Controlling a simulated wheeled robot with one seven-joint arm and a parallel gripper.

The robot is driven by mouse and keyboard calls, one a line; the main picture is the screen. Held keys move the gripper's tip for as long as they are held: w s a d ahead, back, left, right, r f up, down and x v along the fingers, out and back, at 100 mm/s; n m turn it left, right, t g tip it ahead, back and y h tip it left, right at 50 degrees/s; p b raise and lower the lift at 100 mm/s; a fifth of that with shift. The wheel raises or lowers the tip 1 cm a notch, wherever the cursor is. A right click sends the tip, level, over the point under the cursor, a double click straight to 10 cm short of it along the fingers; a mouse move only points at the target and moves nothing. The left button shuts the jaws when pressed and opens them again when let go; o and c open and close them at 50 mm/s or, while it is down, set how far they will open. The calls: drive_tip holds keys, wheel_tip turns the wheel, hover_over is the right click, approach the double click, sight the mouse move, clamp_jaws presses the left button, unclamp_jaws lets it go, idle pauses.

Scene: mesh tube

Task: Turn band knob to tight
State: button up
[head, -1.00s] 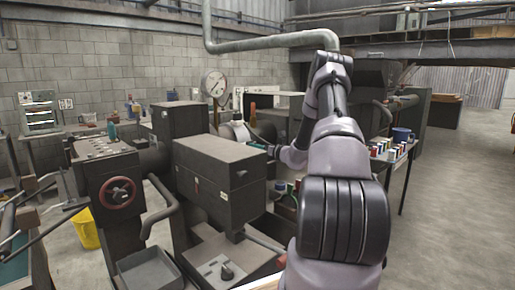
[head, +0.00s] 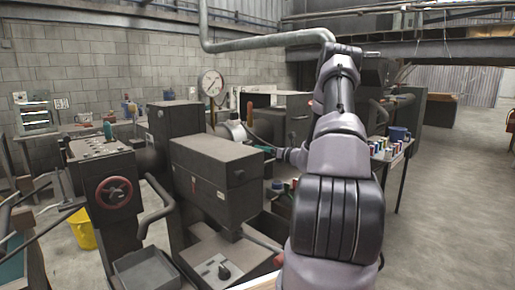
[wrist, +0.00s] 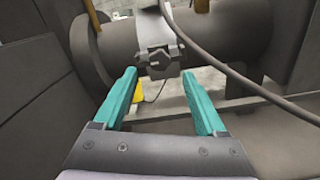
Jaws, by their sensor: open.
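A grey metal band (wrist: 158,30) wraps a dark horizontal tube (wrist: 222,38) in the wrist view. A dark lobed knob (wrist: 158,62) sits on the band's lower front. My gripper (wrist: 158,76) is open, with one teal finger on each side below the knob. The knob lies just beyond the fingertips, near the middle of the gap, and nothing is held. I cannot tell how the knob is turned. In the head view my gripper (head: 269,150) shows only as a bit of teal beside the dark machine. The knob cannot be made out there.
A thin dark cable (wrist: 215,62) crosses in front of the tube, right of the knob. A dark machine wall (wrist: 35,80) stands close on the left. In the head view a boxy machine housing (head: 212,170) stands left of my arm. Open floor (head: 455,200) lies right.

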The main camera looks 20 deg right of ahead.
drive_tip(key=v, duration=0.4)
drive_tip(key=shift+s+d, duration=0.1)
idle(0.4)
